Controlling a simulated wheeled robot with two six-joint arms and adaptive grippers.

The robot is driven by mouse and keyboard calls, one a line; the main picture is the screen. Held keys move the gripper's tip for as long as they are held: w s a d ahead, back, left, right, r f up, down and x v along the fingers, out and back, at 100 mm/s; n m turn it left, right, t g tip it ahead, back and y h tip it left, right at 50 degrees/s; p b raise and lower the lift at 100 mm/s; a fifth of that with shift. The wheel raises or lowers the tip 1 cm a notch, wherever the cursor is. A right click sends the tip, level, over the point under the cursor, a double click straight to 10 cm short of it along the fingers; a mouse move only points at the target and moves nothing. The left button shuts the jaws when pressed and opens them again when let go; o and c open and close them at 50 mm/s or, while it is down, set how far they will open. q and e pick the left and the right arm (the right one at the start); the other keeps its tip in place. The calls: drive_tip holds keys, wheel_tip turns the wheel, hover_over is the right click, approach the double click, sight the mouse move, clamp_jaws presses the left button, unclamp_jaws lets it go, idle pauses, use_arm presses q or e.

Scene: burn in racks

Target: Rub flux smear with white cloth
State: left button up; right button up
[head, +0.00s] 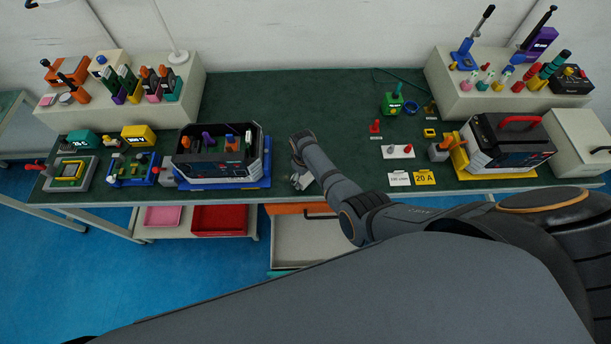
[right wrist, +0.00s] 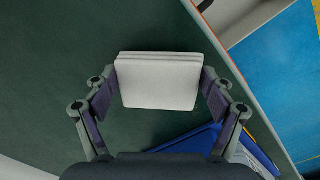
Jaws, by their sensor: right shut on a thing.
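The white cloth (right wrist: 159,84) is a folded pad in the right wrist view. My right gripper (right wrist: 159,90) is shut on it, with a finger on each side. In the head view my right gripper (head: 301,180) is over the front part of the green bench, just right of the left rack unit; the cloth is mostly hidden there by my arm. I cannot tell whether the cloth touches the bench top. No flux smear can be made out in either view. My left gripper is not in view.
A dark rack unit on a blue base (head: 225,183) stands close left of my right gripper. Another unit with a red handle (head: 507,143) stands at the right. The green bench top (head: 300,105) is clear behind my gripper. An open drawer (head: 303,240) is below the bench edge.

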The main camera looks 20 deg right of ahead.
sight(307, 176)
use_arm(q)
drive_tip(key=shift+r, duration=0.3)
use_arm(e)
drive_tip(key=shift+r, duration=2.45)
drive_tip(key=shift+s+r, duration=0.1)
drive_tip(key=shift+r, duration=1.4)
